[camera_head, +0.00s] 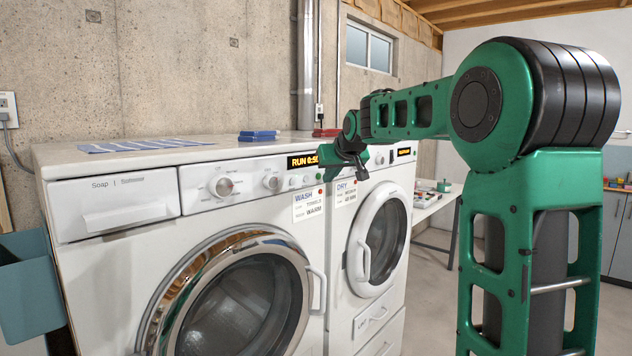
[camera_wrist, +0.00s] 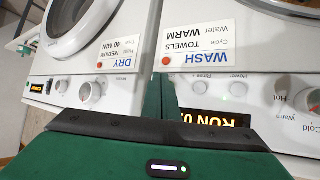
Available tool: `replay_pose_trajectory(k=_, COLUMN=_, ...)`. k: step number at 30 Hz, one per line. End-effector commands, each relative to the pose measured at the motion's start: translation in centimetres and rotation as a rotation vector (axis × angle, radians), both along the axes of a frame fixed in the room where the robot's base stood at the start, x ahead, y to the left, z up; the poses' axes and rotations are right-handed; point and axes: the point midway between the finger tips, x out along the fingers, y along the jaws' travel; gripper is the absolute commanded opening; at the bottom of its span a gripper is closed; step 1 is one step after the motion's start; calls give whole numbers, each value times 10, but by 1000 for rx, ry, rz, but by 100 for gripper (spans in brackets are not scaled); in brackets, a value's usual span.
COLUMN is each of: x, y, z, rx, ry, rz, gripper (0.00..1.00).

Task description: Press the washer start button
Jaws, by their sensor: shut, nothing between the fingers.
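The white washer (camera_head: 110,235) stands at the left with a round glass door. Its control panel has dials, small round buttons (camera_head: 307,180) and an orange display (camera_head: 303,161) reading "RUN 0:50". A white WASH note (camera_head: 306,206) hangs below; it also shows upside down in the wrist view (camera_wrist: 196,52). My gripper (camera_head: 328,173) is shut and empty, at the right end of the washer panel. In the wrist view my gripper (camera_wrist: 162,88) lies beside the display (camera_wrist: 208,120), partly covering it. Two small buttons (camera_wrist: 237,89) show near it. I cannot tell whether the fingertips touch the panel.
The white dryer (camera_head: 353,235) stands right of the washer, with a DRY note (camera_head: 346,192). A teal bin (camera_head: 28,285) hangs at the left. Open floor lies beyond the dryer.

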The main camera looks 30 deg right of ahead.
Motion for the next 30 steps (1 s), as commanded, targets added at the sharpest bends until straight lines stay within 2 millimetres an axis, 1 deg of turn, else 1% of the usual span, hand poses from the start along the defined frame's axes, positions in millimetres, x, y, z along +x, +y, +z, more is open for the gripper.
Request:
replay_pose_trajectory(k=8, x=-3, y=-1, z=0, rx=-1, ry=0, rz=-1, gripper=0)
replay_pose_trajectory(k=24, x=-43, y=-16, z=0, rx=0, ry=-1, rz=-1, gripper=0)
replay_pose_trajectory(k=30, x=-47, y=-17, z=0, rx=0, ry=0, rz=0, gripper=0)
